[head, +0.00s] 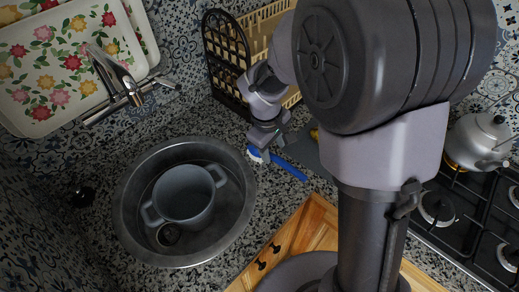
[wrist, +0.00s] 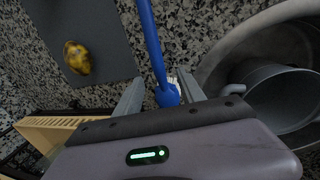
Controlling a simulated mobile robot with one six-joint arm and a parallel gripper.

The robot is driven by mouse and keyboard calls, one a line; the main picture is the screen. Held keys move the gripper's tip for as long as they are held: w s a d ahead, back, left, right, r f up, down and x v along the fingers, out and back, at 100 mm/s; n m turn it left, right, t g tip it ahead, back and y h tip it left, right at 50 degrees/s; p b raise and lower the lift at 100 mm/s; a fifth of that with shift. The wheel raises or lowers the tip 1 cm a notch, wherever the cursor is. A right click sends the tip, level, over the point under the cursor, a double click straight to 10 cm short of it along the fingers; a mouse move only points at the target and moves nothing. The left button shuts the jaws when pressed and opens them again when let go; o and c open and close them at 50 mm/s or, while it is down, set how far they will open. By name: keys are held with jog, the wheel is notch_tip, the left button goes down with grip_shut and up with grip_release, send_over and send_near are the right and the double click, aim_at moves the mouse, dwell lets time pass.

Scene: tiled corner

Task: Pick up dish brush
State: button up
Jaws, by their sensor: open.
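The dish brush (head: 288,168) is blue with pale bristles and lies on the speckled counter to the right of the sink. In the wrist view the blue brush (wrist: 153,45) runs from the top edge down to its head between the fingers. My gripper (head: 266,140) is above the brush head in the head view. In the wrist view my gripper (wrist: 160,92) is open, with one finger on each side of the brush head and a gap on both sides. The lower part of the head is hidden by the gripper body.
A round metal sink (head: 125,200) holds a grey two-handled pot (head: 184,193). A dark grey board (wrist: 95,25) with a yellow-brown item (wrist: 76,57) lies left of the brush in the wrist view. A dish rack (head: 228,55) stands behind. A kettle (head: 478,140) sits on the stove.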

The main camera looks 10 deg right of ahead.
aim_at(273, 156)
jog(key=f+b, duration=0.1)
jog(key=f, duration=0.1)
jog(key=f+b, duration=0.1)
jog(key=f, duration=0.1)
jog(key=w+f+b, duration=0.1)
jog(key=f, duration=0.1)
jog(key=shift+d+f, duration=0.4)
jog(key=shift+r, duration=0.2)
jog(key=shift+c, duration=0.5)
grip_shut()
